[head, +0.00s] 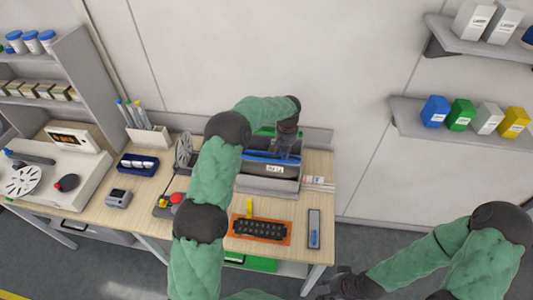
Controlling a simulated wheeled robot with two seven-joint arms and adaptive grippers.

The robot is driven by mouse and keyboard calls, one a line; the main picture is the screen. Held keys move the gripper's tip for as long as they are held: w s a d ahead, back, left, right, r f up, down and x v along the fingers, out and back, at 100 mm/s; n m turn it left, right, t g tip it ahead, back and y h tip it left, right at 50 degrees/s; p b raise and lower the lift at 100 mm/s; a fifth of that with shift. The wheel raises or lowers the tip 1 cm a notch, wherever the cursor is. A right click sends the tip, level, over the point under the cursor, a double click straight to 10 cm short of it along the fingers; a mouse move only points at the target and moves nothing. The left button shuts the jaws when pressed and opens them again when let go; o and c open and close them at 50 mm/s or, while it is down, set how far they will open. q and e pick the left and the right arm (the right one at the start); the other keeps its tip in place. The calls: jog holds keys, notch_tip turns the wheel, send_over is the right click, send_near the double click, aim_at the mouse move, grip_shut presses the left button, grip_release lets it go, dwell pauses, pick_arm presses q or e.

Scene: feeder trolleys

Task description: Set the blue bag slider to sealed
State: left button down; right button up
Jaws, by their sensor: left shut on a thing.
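The blue bag (255,156) stands in a grey holder at the back right of the wooden table, with a white label on the dark front. A blue strip runs along its top; the slider itself is too small and too covered to make out. My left gripper (284,148) is at the right part of this blue strip, shut on what appears to be the slider, its fingertips partly hidden. My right gripper (343,287) is low at the front, away from the table, and its finger opening is unclear.
A green bag (264,133) stands just behind the blue one. In front are an orange tray (262,228) with a black block and a grey tray (314,230) with a blue item. A red-knobbed device (168,203) is at left. Wall shelves (448,118) hold coloured boxes.

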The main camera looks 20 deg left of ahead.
aim_at(296, 159)
pick_arm(q)
jog(key=shift+w+d+b, duration=0.15)
jog(key=shift+w+d, duration=0.05)
jog(key=shift+d, duration=0.55)
jog(key=shift+w+d+b, duration=0.15)
jog(key=shift+d, duration=0.65)
jog(key=shift+w+d+b, duration=0.15)
jog(key=shift+w+d, duration=0.05)
jog(key=shift+d, duration=0.55)
jog(key=c, duration=1.2)
grip_release()
notch_tip(296, 159, up, 12)
jog(key=shift+f, duration=0.15)
